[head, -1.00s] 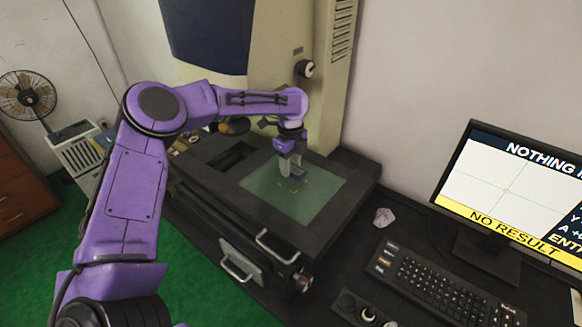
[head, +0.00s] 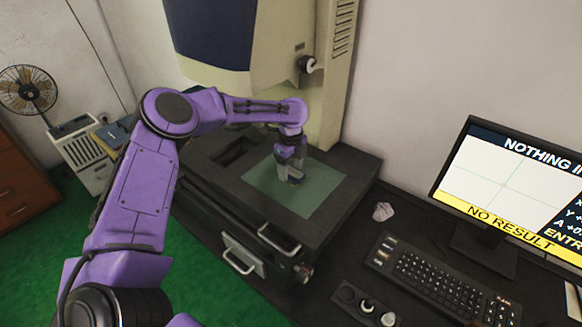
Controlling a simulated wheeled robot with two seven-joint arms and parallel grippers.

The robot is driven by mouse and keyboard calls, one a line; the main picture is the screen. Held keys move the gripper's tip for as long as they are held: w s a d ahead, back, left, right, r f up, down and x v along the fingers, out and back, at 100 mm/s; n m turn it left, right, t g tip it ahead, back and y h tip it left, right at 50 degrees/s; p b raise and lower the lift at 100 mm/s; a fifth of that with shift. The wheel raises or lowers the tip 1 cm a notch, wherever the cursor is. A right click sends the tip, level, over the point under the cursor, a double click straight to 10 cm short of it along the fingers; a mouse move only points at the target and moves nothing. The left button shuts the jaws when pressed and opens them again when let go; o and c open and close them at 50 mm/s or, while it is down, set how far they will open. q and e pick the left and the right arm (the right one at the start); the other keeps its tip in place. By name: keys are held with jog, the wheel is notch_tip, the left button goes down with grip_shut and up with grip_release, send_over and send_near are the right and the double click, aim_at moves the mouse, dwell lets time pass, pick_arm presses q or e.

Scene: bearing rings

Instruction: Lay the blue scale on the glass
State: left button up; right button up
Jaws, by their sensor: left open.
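The glass (head: 327,184) is the pale green pane in the dark stage of the tall measuring machine, in the head view. The small blue scale (head: 296,179) shows at the fingertips of my left gripper (head: 290,170), over the middle of the glass. It appears to rest on the glass, but the fingers partly hide it and contact is too small to tell for sure. My left gripper is open, pointing down, with its fingers close around the scale. My right gripper is not in view.
The machine's column (head: 325,105) rises behind the stage. A monitor (head: 505,190) reading "NO RESULT" and a keyboard (head: 440,280) stand at the right.

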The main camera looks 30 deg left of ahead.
aim_at(291, 171)
pick_arm(q)
jog(key=shift+w+r, duration=0.1)
jog(key=shift+r, duration=0.35)
notch_tip(291, 171, up, 6)
jog(key=shift+d+r+b, duration=0.1)
jog(key=shift+b, duration=0.9)
jog(key=shift+r, duration=0.25)
